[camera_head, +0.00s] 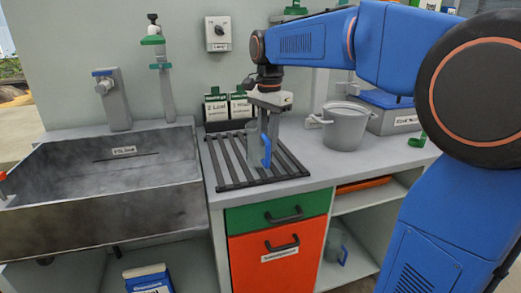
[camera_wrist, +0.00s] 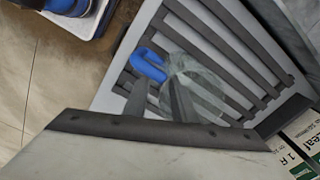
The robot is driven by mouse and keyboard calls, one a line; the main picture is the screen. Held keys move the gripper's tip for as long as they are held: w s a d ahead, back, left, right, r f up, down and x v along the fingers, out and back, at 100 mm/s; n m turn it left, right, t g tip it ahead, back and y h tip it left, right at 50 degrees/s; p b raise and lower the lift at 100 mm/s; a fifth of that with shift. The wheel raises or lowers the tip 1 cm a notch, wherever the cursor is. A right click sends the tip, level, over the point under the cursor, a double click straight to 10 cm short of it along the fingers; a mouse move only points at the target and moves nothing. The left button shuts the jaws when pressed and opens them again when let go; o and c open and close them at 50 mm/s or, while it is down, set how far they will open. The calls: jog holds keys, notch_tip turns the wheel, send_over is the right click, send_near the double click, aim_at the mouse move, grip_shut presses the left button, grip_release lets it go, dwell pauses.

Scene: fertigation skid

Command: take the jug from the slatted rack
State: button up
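The jug (camera_head: 254,148) is clear with a blue handle and stands on the slatted rack (camera_head: 232,172) on the counter. In the wrist view the jug (camera_wrist: 196,82) shows beyond the fingertips, its blue handle toward the left. My gripper (camera_head: 265,112) points down just above the jug. In the wrist view the two fingers of my gripper (camera_wrist: 157,95) are spread apart with a gap between them, close to the handle. Whether they touch the handle cannot be told.
A grey pot (camera_head: 345,128) stands right of the rack, and labelled green-topped boxes (camera_head: 228,106) stand behind it. A sink (camera_head: 110,165) lies to the left. Another clear vessel with a blue handle (camera_head: 336,248) is on the lower shelf.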

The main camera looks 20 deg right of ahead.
jog(key=shift+w+f, duration=0.1)
jog(key=shift+f, duration=2.5)
grip_shut()
